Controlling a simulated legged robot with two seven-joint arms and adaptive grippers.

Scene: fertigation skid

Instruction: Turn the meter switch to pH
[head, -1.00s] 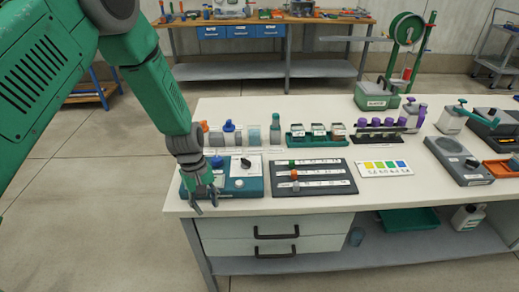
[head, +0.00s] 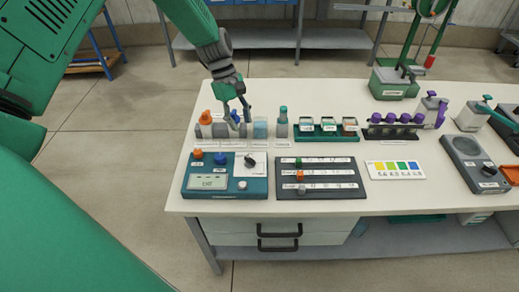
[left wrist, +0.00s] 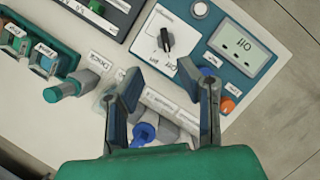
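The meter is a teal box (head: 226,192) at the table's front left, with a grey display (head: 208,181). Its switch is a black knob (head: 250,161) on a white plate with small labels; it also shows in the left wrist view (left wrist: 166,40), where I cannot surely tell which label it points at. My left gripper (head: 238,117) is open and empty, above the bottle row behind the meter. In the left wrist view its spread fingers (left wrist: 170,76) stand short of the knob, not touching it. My right gripper is out of view.
Bottles with orange (head: 205,118) and teal (head: 283,113) caps stand behind the meter. A blue-capped one (left wrist: 145,133) is below my left gripper. An orange button (head: 197,153) and a white button (head: 242,184) are on the meter. A dark slider panel (head: 345,185) lies to the right.

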